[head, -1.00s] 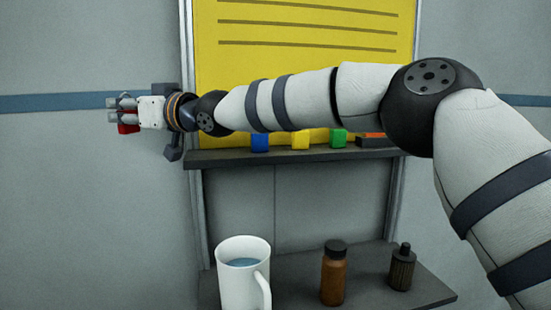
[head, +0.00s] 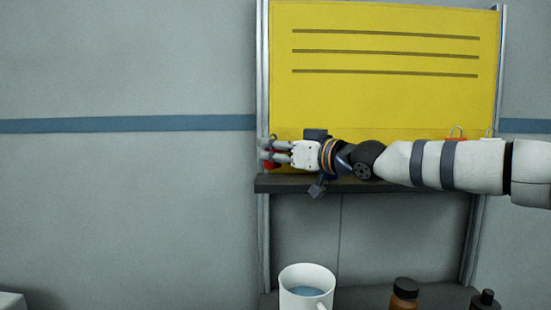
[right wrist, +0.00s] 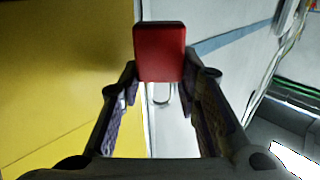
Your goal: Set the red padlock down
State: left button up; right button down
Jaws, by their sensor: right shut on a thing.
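The red padlock (head: 273,164) is mostly hidden by my right gripper (head: 273,152) in the head view, above the left end of the dark shelf (head: 275,185). Whether it touches the shelf is unclear. In the right wrist view the red body of the padlock (right wrist: 159,52) sits beyond the fingertips, with its metal shackle (right wrist: 162,95) between the fingers. My right gripper (right wrist: 160,88) is shut on it. My left gripper is not in view.
Behind the shelf stands a yellow board (head: 385,90) in a metal frame. An orange padlock (head: 457,132) shows above my right arm. Below are a white mug (head: 306,290) and two dark-capped bottles, one brown (head: 404,300).

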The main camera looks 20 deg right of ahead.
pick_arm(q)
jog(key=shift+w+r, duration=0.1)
pick_arm(e)
jog(key=shift+a+f, duration=0.1)
jog(key=shift+f, duration=0.9)
jog(key=c, duration=1.5)
grip_release()
jog(key=shift+f, duration=0.1)
jog(key=shift+o, duration=0.2)
jog(key=shift+s+r, duration=0.25)
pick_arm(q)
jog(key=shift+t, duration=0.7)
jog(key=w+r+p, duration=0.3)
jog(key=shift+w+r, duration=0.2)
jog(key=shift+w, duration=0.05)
pick_arm(e)
jog(key=v, duration=1.1)
jog(key=shift+s+d+f, duration=0.15)
jog(key=shift+s+d, duration=0.05)
jog(key=shift+s, duration=0.05)
